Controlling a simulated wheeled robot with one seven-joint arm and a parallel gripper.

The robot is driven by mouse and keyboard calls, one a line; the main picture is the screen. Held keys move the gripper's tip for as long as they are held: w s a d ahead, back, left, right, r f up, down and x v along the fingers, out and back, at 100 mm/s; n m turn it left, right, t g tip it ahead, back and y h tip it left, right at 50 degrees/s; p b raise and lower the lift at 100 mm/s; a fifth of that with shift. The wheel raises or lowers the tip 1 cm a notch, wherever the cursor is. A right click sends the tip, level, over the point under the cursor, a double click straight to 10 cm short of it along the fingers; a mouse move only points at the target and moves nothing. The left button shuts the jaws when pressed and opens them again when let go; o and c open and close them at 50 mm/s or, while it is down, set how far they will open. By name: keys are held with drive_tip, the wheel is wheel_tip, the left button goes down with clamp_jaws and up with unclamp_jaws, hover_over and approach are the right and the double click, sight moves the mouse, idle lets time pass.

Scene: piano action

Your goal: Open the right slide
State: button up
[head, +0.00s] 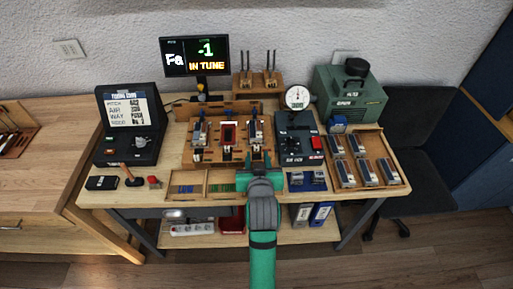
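A wooden action frame (187,156) stands in the middle of the workbench. It holds a left slide unit (200,132) and a right slide unit (256,131), both dark and pale with blue tops, with a red-framed part (228,134) between them. My green arm reaches up from the bottom, and my gripper (257,160) is at the lower end of the right slide unit. The arm's wrist hides the fingertips and part of the frame's front edge. I cannot tell whether the gripper touches the slide or how far its fingers are apart.
Shallow trays (186,189) lie in front of the frame. A black box with a dial gauge (297,97) stands close on the right, beside a tray of several metal blocks (343,174).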

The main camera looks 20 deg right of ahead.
sight(257, 146)
drive_tip(key=x, duration=0.7)
